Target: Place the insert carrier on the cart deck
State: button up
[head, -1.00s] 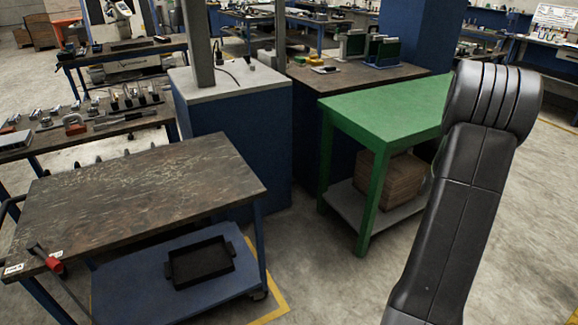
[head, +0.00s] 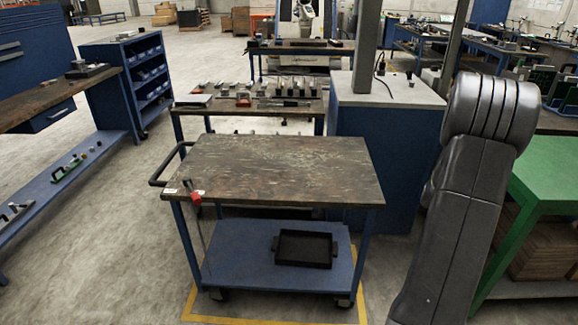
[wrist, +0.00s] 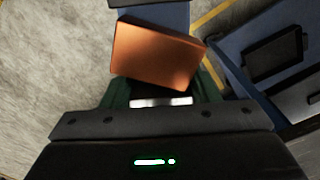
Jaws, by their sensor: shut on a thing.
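The insert carrier, seen as an orange-brown block (wrist: 155,52), is held in my gripper (wrist: 160,88) in the wrist view. The gripper is shut on it, with its dark green fingers on either side of the near end. The block sits slightly turned. The cart deck (head: 280,165) is the worn dark wooden top of a blue cart in the middle of the head view. The deck is bare. My gripper and the carrier do not show in the head view, where only my dark arm appears at the right.
A red-handled item (head: 195,197) is at the deck's front left corner. A black tray (head: 305,248) lies on the cart's lower shelf (head: 235,262). A blue cabinet with a grey top (head: 385,95) stands behind right. A green table (head: 545,175) is at the right. Open floor lies at left.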

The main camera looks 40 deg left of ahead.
aim_at(303, 170)
jog(key=u, duration=1.1)
